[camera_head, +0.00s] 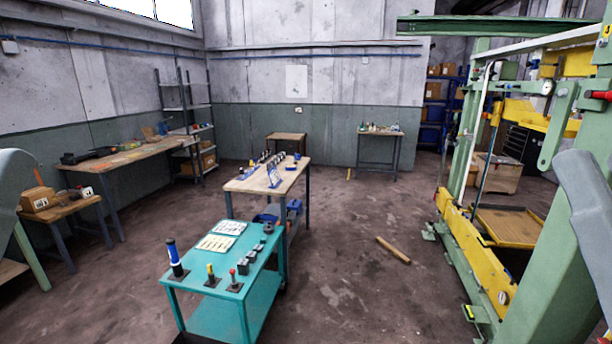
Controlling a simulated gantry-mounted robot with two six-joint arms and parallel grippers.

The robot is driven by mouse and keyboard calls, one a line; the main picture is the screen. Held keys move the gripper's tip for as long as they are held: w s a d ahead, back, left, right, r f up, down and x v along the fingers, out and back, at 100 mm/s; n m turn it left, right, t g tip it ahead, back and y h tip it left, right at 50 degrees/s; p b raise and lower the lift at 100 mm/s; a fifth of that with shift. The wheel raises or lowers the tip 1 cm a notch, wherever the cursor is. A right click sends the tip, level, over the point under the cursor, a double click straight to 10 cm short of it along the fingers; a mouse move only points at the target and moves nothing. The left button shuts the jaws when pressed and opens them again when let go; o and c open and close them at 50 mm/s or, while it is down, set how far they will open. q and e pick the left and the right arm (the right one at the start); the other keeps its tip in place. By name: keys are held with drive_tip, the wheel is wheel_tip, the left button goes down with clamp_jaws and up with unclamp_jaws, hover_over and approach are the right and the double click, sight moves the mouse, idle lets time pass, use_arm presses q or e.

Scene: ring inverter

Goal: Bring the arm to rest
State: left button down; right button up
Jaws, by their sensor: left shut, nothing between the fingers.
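Neither of my grippers' fingers shows in the head view. A smooth grey-green part (12,186) cuts in at the left edge and a grey part (588,212) at the right edge; they look like links of my arms. No gripper is seen touching anything. The nearest furniture is a teal cart (215,312), low in the middle. On its top stand a blue and black handle (174,256), a yellow-topped peg (211,273) and a red-topped peg (233,277), each on a dark base.
A wooden-topped workbench (252,186) with small parts stands behind the cart. A long bench (130,158) lines the left wall. A green and yellow machine frame (470,262) fills the right. A wooden bar (393,250) lies on the otherwise open floor between cart and frame.

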use_arm(q)
wheel_tip(320, 180, up, 29)
drive_tip(key=p, duration=2.6)
drive_tip(key=c, duration=1.5)
unclamp_jaws()
drive_tip(key=shift+r, duration=0.1)
drive_tip(key=shift+c, duration=0.2)
